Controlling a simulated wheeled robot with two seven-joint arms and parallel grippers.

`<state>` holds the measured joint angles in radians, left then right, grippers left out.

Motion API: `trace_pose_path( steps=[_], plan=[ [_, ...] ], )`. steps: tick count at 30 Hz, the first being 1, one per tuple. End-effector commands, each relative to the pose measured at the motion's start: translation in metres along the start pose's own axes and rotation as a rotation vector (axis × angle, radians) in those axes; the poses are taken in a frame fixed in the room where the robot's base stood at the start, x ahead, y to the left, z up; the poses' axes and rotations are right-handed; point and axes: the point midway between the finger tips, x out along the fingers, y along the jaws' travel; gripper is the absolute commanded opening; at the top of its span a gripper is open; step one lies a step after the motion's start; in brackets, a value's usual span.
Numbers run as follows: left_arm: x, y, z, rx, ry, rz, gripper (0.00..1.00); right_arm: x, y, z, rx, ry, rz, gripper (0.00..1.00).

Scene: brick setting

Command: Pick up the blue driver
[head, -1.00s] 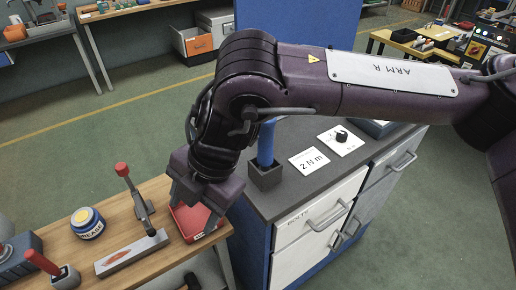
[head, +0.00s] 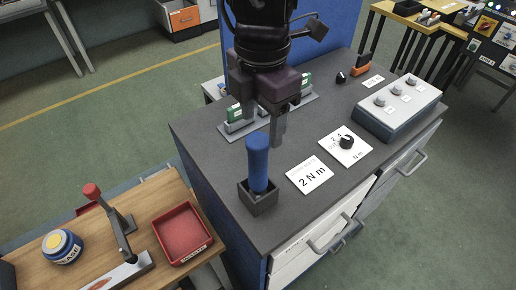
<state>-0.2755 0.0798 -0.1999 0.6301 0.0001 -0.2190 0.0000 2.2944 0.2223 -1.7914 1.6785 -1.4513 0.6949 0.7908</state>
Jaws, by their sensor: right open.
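The blue driver (head: 258,163) stands upright in a small dark square holder (head: 259,197) near the left front of the grey-topped cabinet. Only its blue handle shows; its lower end is hidden in the holder. My right gripper (head: 264,128) points down just behind and above the driver, with its fingers open. In the picture one finger comes down right of the driver's top. I cannot tell the exact gap between them. My left gripper is not in view.
On the cabinet (head: 205,150) lie a "2 N m" card (head: 309,174), a dial card (head: 345,146) and a grey box with knobs (head: 398,108). A rack with green parts (head: 235,115) stands behind my gripper. The wooden bench (head: 172,190) holds a red tray (head: 183,233) and a lever tool (head: 121,222).

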Motion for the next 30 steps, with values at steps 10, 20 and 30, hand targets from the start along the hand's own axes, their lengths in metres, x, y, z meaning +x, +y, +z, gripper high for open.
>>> trace_pose_path(
  steps=[10,20,30],
  plan=[
    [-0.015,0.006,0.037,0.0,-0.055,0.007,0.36,0.031,0.001,-0.001,-0.001,-0.002,-0.005,0.6],
    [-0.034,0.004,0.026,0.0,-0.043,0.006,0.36,0.074,0.005,-0.003,0.0,-0.001,-0.002,0.6],
    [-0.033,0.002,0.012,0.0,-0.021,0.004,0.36,0.077,0.005,-0.003,0.0,-0.001,0.0,0.48]
  ],
)
